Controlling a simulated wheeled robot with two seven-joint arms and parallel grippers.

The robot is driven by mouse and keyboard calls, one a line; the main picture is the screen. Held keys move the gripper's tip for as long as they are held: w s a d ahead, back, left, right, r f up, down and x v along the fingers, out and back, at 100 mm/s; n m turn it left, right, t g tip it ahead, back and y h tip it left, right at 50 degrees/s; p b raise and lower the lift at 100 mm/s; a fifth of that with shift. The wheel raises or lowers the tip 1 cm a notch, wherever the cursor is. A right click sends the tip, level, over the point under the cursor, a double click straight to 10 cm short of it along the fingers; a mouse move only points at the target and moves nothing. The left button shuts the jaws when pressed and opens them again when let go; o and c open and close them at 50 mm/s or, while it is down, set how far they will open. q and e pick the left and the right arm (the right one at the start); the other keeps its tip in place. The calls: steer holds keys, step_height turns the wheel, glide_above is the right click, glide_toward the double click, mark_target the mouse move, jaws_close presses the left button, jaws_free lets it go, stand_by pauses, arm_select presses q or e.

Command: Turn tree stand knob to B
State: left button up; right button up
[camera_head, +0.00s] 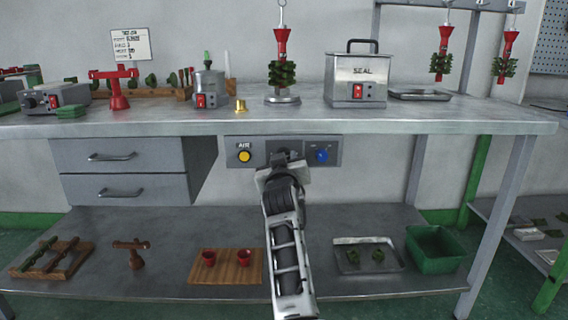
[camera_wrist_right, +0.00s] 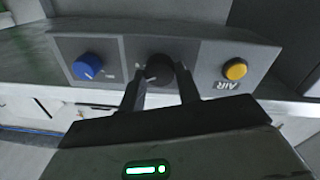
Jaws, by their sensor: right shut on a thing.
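A black knob (camera_wrist_right: 158,69) sits in the middle of the grey control panel (camera_wrist_right: 205,62) under the bench edge. My right gripper (camera_wrist_right: 160,86) has one finger on each side of this knob and is shut on it. In the head view my right arm reaches up to the panel, and the right gripper (camera_head: 284,165) covers most of the knob. The knob's pointer and its letter marks are too small and dark to read. A tree stand (camera_head: 282,98) with a red and green wax tree stands on the bench above. My left gripper is not in view.
A yellow AIR button (camera_head: 245,156) and a blue knob (camera_head: 321,155) flank the black knob closely. The bench top (camera_head: 420,118) overhangs the panel. Drawers (camera_head: 125,172) are to the left. The lower shelf holds a wooden board (camera_head: 225,279), a tray and a green bin (camera_head: 435,250).

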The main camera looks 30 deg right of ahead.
arm_select(q)
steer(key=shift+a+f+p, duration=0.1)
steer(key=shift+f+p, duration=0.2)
steer(key=shift+p, duration=0.05)
arm_select(e)
steer(key=shift+r+m, duration=0.1)
steer(key=shift+m, duration=2.6)
steer(key=o, duration=1)
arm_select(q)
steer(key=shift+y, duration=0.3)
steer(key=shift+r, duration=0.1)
